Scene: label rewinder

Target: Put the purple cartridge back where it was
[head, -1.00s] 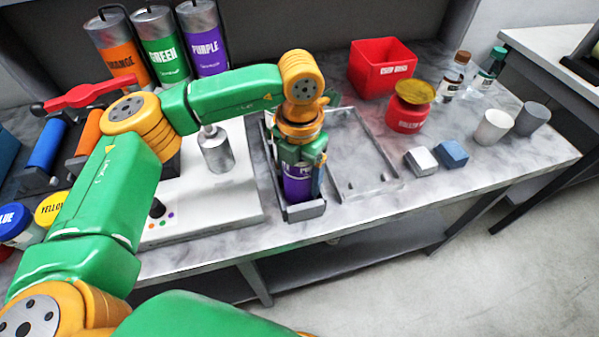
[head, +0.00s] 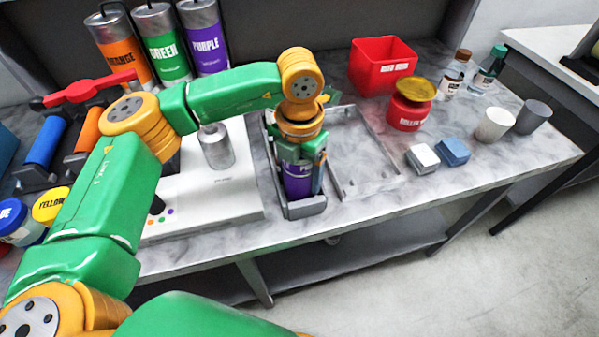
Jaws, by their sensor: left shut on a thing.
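The purple cartridge (head: 297,184) stands about upright at the front end of a narrow grey tray (head: 305,210). My left gripper (head: 301,155) points down over it from above and is shut on its upper part. The gripper and wrist hide the cartridge's top and part of its label. I cannot tell whether its bottom rests on the tray floor. A larger canister labelled PURPLE (head: 207,48) stands at the back left, beside the green canister (head: 163,45) and the orange canister (head: 121,52). My right gripper is not in view.
A white machine base with a metal cylinder (head: 216,147) stands just left of the tray. A shallow grey frame (head: 368,190) lies to its right. Farther right are a red bin (head: 382,70), a red jar (head: 407,114), two small blocks (head: 453,152) and cups. The table's front edge is close.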

